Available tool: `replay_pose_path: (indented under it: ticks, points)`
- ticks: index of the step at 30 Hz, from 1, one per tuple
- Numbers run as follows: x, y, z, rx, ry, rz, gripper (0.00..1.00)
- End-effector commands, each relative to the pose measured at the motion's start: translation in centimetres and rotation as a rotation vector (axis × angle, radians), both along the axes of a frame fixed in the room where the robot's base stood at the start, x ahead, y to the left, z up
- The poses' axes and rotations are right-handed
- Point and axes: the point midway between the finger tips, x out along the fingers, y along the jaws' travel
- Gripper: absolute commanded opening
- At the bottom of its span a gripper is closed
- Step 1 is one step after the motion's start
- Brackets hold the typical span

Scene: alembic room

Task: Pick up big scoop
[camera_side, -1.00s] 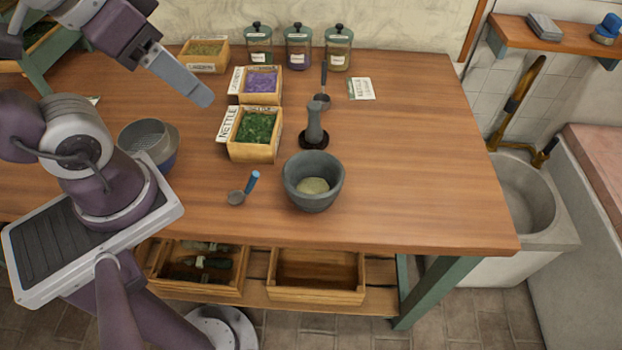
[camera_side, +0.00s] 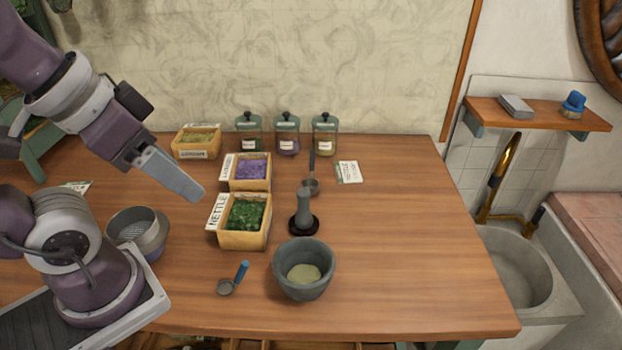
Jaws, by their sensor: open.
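Two scoops lie on the table. The longer one, seemingly the big scoop (camera_side: 312,184), has a dark upright-looking handle and a grey bowl, and lies behind the pestle. A shorter scoop (camera_side: 226,287) with a blue handle lies at the front, left of the mortar. My gripper (camera_side: 196,194) is at the left, pointing down and right, beside the labelled boxes and apart from both scoops. It is open with nothing visible in it; one finger mostly hides the other.
The grey mortar (camera_side: 304,284) holds pale powder; the pestle (camera_side: 304,210) stands on a dark base behind it. The nettle box (camera_side: 243,241) and lavender box (camera_side: 250,185) stand between my gripper and the long scoop. Jars (camera_side: 287,139) line the back. The table's right side is clear.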

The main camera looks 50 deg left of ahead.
Motion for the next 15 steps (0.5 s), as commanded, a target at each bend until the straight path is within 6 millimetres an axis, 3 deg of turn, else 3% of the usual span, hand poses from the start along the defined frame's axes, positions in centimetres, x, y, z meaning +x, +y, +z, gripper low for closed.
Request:
replay_pose_path:
  ticks: [2, 11, 15]
  points:
    - [0.0, 0.0, 0.0, 0.0, 0.0, 0.0, 0.41]
    - [0.0, 0.0, 0.1, 0.0, -0.001, 0.0, 0.41]
    - [0.2, 0.0, 3.3, 0.0, -0.008, 0.0, 0.41]
